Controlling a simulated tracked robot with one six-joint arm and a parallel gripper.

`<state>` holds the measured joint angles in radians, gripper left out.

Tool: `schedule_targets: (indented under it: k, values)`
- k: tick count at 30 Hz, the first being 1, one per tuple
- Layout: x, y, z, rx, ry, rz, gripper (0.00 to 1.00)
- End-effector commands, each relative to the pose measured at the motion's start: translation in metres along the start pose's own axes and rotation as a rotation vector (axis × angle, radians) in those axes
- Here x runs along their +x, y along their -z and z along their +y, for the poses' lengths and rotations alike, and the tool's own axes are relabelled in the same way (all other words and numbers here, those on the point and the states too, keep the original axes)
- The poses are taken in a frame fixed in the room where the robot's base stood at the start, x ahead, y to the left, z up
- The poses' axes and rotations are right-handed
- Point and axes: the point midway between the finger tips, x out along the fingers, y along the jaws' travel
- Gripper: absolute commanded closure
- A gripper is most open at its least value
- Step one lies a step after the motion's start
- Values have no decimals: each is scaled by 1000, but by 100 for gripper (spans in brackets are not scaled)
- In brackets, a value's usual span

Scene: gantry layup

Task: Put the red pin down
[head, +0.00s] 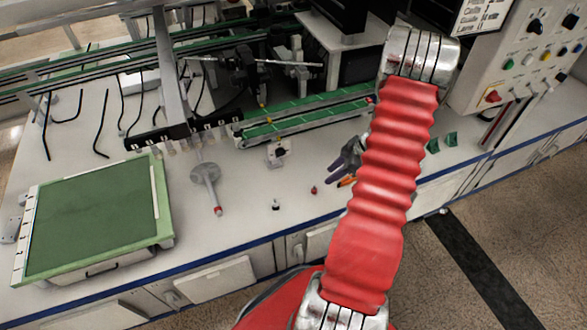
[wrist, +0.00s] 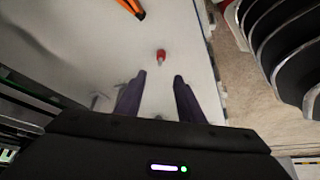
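The red pin (head: 314,189) is on the white worktop near its front edge in the head view. In the wrist view the red pin (wrist: 161,56) shows a red body and a small grey end. My gripper (head: 334,171) is just to the right of the pin in the head view, partly hidden behind my red arm. In the wrist view the two purple fingers of my gripper (wrist: 159,78) are apart with nothing between them. The pin lies beyond the fingertips in that picture, roughly in line with the gap. I cannot tell the gripper's height above the worktop.
An orange and black tool (wrist: 131,7) lies near the pin. A green-topped tray (head: 165,205) is farther left. Green conveyor rails (head: 300,112) run behind.

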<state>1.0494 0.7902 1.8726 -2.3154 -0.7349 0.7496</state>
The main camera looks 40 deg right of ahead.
Motion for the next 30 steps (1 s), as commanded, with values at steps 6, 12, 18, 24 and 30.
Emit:
schedule_targets:
  k: [6, 12, 18, 24, 30]
  values:
    - [-7, 16, 12, -10, -49, -5, 65]
    - [-34, 74, 48, -33, -219, -19, 65]
    - [-76, 142, 76, -34, -423, -32, 65]
    - [-122, 204, 84, -7, -598, -39, 65]
    - [-166, 255, 72, 48, -737, -38, 65]
